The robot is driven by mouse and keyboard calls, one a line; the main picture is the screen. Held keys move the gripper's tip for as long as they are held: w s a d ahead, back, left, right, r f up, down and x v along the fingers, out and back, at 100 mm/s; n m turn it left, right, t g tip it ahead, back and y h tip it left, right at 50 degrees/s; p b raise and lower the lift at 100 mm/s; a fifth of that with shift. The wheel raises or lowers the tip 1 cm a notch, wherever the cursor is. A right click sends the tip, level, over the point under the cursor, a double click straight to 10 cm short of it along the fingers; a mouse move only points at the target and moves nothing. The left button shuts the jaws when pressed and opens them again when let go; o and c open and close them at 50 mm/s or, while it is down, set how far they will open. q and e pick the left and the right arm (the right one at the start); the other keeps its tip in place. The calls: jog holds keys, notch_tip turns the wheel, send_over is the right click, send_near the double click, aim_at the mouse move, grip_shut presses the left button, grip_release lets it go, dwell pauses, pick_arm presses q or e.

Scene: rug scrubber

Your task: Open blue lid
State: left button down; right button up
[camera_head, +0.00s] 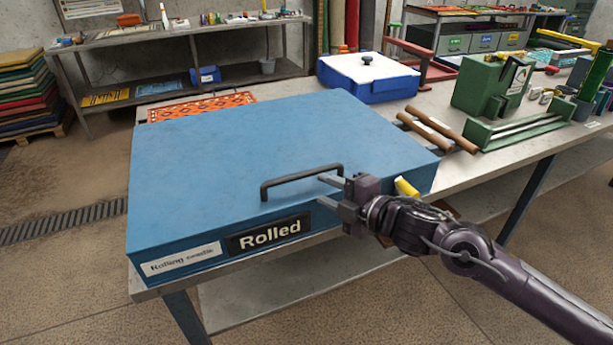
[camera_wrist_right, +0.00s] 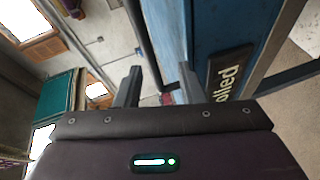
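The blue lid (camera_head: 260,150) is the top of a large flat blue box on the workbench, and it looks closed. Its dark bar handle (camera_head: 290,180) stands near the front edge. The box front (camera_head: 215,248) carries a "Rolled" label. My right gripper (camera_head: 328,190) is at the right end of the handle, fingers apart. In the right wrist view the two fingers (camera_wrist_right: 212,88) are spread, with the handle bar (camera_wrist_right: 143,45) between them; contact cannot be told. The box side (camera_wrist_right: 190,25) also shows there. My left gripper is not in view.
Two brown rollers (camera_head: 437,132) lie right of the box. A white-topped blue container (camera_head: 367,75) and an orange patterned rug (camera_head: 201,105) are behind it. A green machine (camera_head: 490,85) stands at the right. The space above the lid is clear.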

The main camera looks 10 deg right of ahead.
aim_at(308, 176)
jog(key=shift+w+r+n+y, duration=0.3)
jog(key=shift+w+r+n, duration=0.35)
jog(key=shift+n, duration=0.25)
jog(key=p+x, duration=0.1)
jog(key=x, duration=0.5)
jog(key=shift+w+a+f, duration=0.15)
jog(key=shift+a+f, duration=0.05)
jog(key=shift+a, duration=0.1)
jog(key=shift+c, duration=0.5)
grip_shut()
